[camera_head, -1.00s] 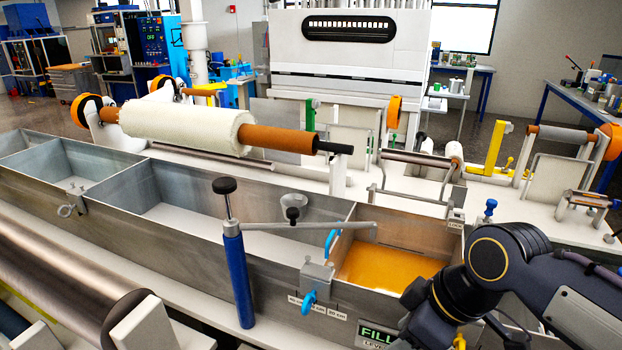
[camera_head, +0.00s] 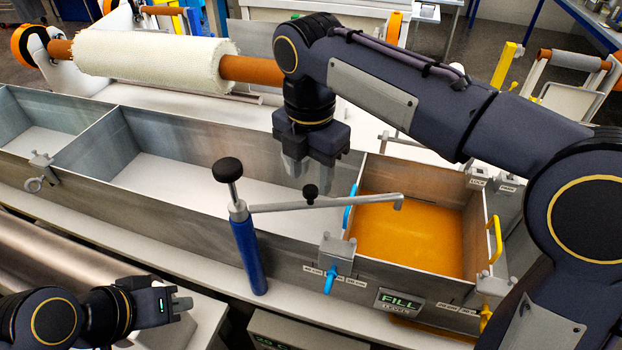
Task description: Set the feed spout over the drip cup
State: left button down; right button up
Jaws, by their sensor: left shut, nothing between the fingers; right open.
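The feed spout (camera_head: 350,203) is a grey swivel arm on a blue post (camera_head: 249,258) with a large black knob on top. Its bent tip is at the right, over the orange resin compartment. A small black knob (camera_head: 310,191) stands up from the spout arm. My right gripper (camera_head: 308,176) is open, pointing down, with its fingers just above and behind this small knob in the picture. I cannot make out the drip cup; the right gripper may hide it. My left gripper (camera_head: 185,303) is shut and empty at the lower left, away from the spout.
The long metal trough (camera_head: 190,205) has empty compartments left of the resin bath (camera_head: 408,235). A blue-handled clamp (camera_head: 336,255) sits on its front wall. A white fabric roll (camera_head: 150,60) lies behind. A large metal roller (camera_head: 80,255) is near the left arm.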

aim_at(327, 203)
jog(key=shift+f, duration=1.35)
grip_shut()
